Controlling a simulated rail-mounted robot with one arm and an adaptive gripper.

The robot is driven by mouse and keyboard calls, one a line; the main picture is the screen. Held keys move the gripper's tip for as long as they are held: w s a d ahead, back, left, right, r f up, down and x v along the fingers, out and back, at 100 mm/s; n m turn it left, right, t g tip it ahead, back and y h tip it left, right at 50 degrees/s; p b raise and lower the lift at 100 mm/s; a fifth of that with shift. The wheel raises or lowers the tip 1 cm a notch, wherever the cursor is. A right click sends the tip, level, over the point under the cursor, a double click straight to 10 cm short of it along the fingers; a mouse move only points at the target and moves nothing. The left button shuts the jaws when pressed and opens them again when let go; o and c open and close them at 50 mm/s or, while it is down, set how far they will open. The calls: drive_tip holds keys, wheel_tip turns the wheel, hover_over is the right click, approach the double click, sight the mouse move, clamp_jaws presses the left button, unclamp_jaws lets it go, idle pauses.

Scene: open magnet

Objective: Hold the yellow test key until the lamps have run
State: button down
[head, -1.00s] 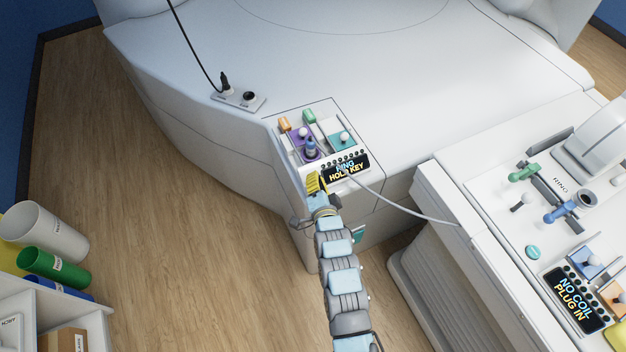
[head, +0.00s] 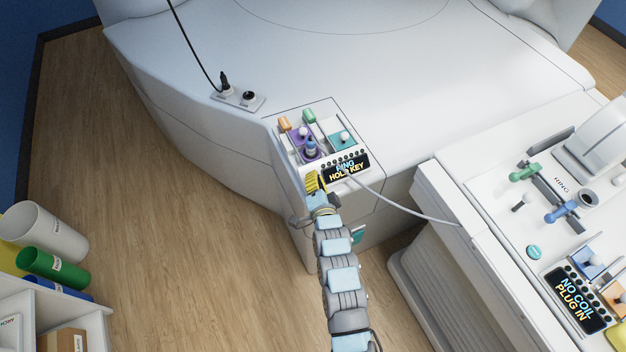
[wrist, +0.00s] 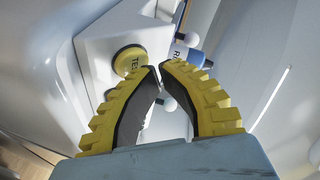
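The yellow round test key (wrist: 130,60), its label partly readable as "TE", sits on the white panel in the wrist view. My gripper (wrist: 161,68) has yellow ribbed fingers with their tips drawn close together. The left fingertip overlaps the key's lower right edge in the picture; I cannot tell whether it presses the key. In the head view my gripper (head: 314,180) is at the panel's front left corner and hides the key. The panel display (head: 347,167) reads "HOLD KEY" under a partly covered word like "RING". A row of small dark lamps (head: 343,158) runs above it; none looks clearly lit.
An orange lever (head: 284,124), a green lever (head: 309,116) and a blue-topped plug (head: 311,147) stand close behind my gripper. A pale cable (head: 405,209) runs right to the console, whose display (head: 575,299) reads "NO COIL PLUG IN". Open floor lies left.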

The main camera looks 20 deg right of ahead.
drive_tip(key=shift+w+f, duration=0.3)
drive_tip(key=shift+f, duration=0.05)
idle(1.6)
drive_tip(key=shift+r, duration=0.1)
idle(3.0)
drive_tip(key=shift+s+r, duration=0.5)
drive_tip(key=shift+s, duration=0.1)
drive_tip(key=shift+r+p, duration=0.1)
drive_tip(key=shift+p, duration=0.2)
drive_tip(key=shift+s+d+r+p, duration=0.1)
drive_tip(key=shift+s+r+p, duration=0.65)
drive_tip(key=shift+r, duration=0.25)
drive_tip(key=shift+s+r+p, duration=0.6)
drive_tip(key=shift+s+r, duration=0.15)
drive_tip(key=shift+s, duration=0.2)
